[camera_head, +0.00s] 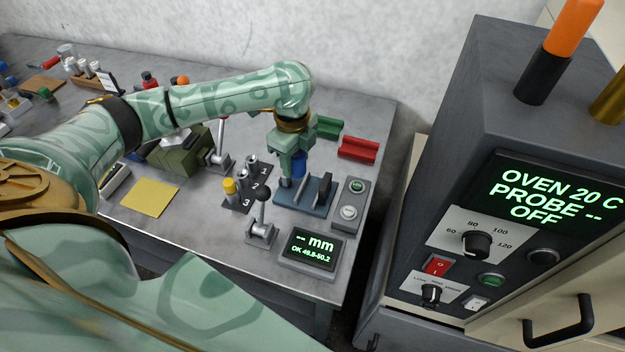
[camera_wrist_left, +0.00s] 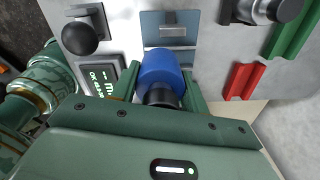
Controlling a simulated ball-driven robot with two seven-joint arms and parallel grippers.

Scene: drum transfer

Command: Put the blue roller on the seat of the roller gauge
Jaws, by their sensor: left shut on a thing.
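My left gripper (camera_head: 292,180) points down at the roller gauge (camera_head: 291,199), a blue-grey base with a dark upright block on its right. It is shut on the blue roller (camera_head: 298,165), which shows mostly behind the fingers. In the left wrist view the blue roller (camera_wrist_left: 160,68) sits between the two fingers, its dark end towards the camera. The gauge (camera_wrist_left: 165,20) shows just beyond it. I cannot tell whether the roller touches the seat, which is largely hidden. The gauge display (camera_head: 312,247) reads "-- mm". My right gripper is not in view.
A black-knobbed lever (camera_head: 261,218) stands in front of the gauge and a button box (camera_head: 350,205) to its right. Numbered posts (camera_head: 252,170) are to the left. Green (camera_head: 328,127) and red (camera_head: 358,149) V-shaped trays lie behind. A large oven (camera_head: 450,150) stands at right.

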